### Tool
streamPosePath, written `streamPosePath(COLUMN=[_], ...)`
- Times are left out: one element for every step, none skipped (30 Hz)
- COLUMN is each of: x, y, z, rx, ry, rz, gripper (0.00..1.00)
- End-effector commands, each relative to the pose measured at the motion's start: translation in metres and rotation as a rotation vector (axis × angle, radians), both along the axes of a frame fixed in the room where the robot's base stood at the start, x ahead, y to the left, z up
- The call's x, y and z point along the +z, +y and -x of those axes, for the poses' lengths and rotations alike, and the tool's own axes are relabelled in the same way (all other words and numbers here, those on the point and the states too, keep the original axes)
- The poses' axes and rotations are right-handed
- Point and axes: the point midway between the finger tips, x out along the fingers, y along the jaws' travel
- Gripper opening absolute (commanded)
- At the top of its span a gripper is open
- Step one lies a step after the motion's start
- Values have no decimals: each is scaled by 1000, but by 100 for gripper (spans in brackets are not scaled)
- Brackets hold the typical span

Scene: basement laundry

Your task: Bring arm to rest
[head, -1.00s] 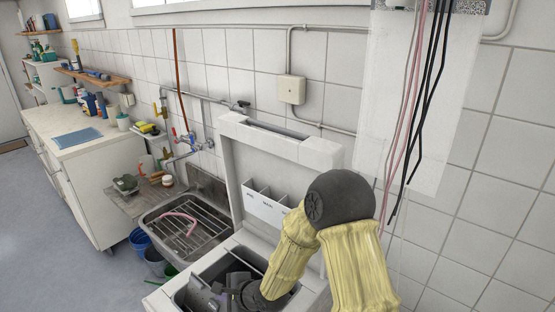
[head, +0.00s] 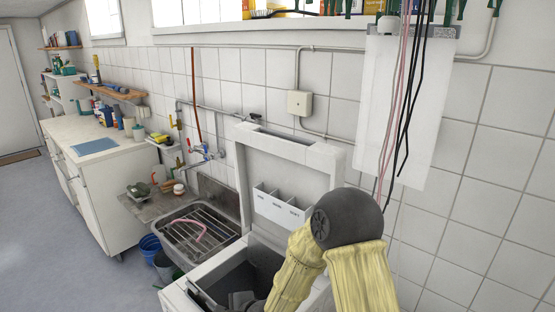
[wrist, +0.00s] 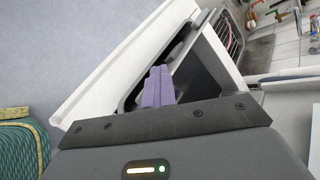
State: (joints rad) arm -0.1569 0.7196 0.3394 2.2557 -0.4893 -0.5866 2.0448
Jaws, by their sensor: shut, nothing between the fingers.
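My arm, with pale yellow sleeves and a dark round joint, reaches down over the open top-loading washer (head: 172,297) in the head view. My gripper shows as a dark shape at the bottom edge, over or in the washer opening; its fingertips are hard to make out there. In the wrist view, the two purplish fingers of my gripper (wrist: 158,86) are together and hold nothing. They point toward the dark opening of the washer, whose white rim (wrist: 112,75) runs beside them. I cannot tell how deep they sit.
The washer's raised lid (head: 292,160) has a white three-part dispenser (head: 280,208). A metal sink (head: 203,240) with a rack stands to its left, with buckets (head: 150,246) below. Cables (head: 402,110) hang at right. In the wrist view, a green patterned textile (wrist: 25,150) lies at left.

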Motion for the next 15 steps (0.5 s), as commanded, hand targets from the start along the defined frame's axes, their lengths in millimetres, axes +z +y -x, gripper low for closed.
streamPosePath(x=[-29,-27,-26,-25,-23,-20,-18,-17,-13,-10,-8,-3,0,5,10], y=[-36,-39,-43,-47,-50,-56,-60,-64,-70,-74,-77,-84,-88,-94,-102], z=[13,12,11,11,10,10,9,9,9,9,9,9,10,10,11], rx=[-21,-16,-9,-2,2,13,21,31,45,56,68,88,103,119,145], ry=[77,68,57,49,41,27,17,8,-7,-20,-29,-47,-61,-74,-93], rz=[109,122,140,156,170,194,212,230,259,279,300,333,358,386,427], gripper=[0,0,0,0,0,0,0,0,0,0,0,0,0,0,0])
